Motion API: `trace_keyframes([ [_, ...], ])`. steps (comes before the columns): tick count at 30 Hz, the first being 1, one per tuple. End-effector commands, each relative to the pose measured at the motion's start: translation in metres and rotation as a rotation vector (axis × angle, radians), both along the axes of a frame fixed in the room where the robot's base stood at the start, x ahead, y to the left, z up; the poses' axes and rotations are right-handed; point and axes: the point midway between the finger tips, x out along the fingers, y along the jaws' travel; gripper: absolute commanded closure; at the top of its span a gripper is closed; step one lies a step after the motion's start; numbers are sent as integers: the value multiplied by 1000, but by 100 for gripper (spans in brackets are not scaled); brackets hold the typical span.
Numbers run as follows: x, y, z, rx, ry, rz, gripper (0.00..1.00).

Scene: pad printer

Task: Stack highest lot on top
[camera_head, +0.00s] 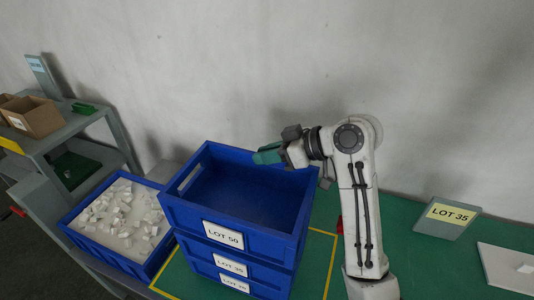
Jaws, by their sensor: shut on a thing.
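Blue crates stand in a pile on the green table. The top crate, labelled LOT 50 (224,234), is empty inside. Below it is a crate labelled LOT 35 (231,265), and under that another blue crate (234,284) whose label is too small to read surely. The top crate sits over the LOT 35 crate; I cannot tell whether it rests fully on it. My gripper (268,154) is at the far right rim of the LOT 50 crate, shut on it; the exact grip is partly hidden.
A blue crate (150,266) with white pieces stands left of the pile. A yellow line (331,262) marks the green table (410,265) around the pile. A LOT 35 sign (447,217) and a white board (503,266) are at right. A shelf with cardboard boxes (38,118) is far left.

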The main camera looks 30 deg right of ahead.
Motion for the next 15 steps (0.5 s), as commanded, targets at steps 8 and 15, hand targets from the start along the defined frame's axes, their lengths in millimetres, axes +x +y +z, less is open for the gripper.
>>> trace_keyframes([
  [8, 0, 0, -3, 1, -2, 0, 100],
  [15, 0, 0, -7, 1, -2, 0, 100],
])
